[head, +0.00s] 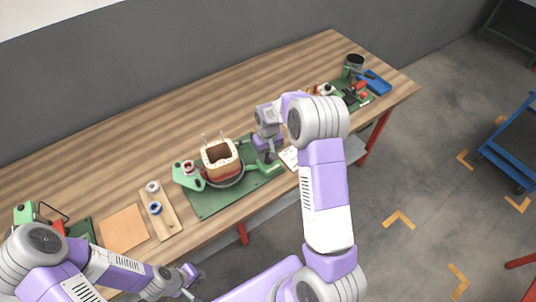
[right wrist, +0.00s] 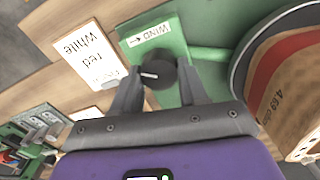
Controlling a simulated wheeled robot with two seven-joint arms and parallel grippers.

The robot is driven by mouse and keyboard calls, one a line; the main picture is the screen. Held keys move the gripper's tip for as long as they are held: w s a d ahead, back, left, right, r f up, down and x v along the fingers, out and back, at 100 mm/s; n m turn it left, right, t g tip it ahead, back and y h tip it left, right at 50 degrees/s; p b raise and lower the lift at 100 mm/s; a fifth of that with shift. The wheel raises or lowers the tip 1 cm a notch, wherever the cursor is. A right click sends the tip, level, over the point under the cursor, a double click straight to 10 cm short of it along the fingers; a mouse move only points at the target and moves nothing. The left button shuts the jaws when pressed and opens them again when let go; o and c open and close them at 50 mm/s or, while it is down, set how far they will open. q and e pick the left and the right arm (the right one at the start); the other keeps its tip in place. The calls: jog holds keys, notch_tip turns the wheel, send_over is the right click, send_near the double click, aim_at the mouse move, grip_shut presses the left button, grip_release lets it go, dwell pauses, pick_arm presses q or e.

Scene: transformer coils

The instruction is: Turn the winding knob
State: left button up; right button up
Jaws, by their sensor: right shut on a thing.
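The winding knob (right wrist: 158,74) is black and round with a white pointer line. It sits on a green panel marked WIND (right wrist: 150,38) with an arrow. In the right wrist view my right gripper (right wrist: 155,84) has its two fingers shut on the knob's sides. In the head view my right gripper (head: 268,155) points down at the right end of the green winding machine (head: 215,205) and hides the knob. The machine carries a tan, square-shaped coil (head: 221,160). My left gripper (head: 190,276) is low in front of the table, away from the machine; its jaws are too small to read.
A card reading "White red" (right wrist: 82,60) lies beside the panel. On the wooden table (head: 110,165) are a tan square board (head: 123,228), a wooden strip with spools (head: 170,222) and a blue tray (head: 378,83). The back of the table is clear.

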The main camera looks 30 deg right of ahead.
aim_at(268, 155)
jog(key=shift+m, duration=0.3)
dwell(0.5)
jog(key=o, duration=1.1)
jog(key=shift+c, duration=0.2)
notch_tip(268, 155, up, 8)
jog(key=shift+f+p, duration=0.15)
jog(key=shift+p, duration=0.2)
jog(key=shift+f, duration=0.1)
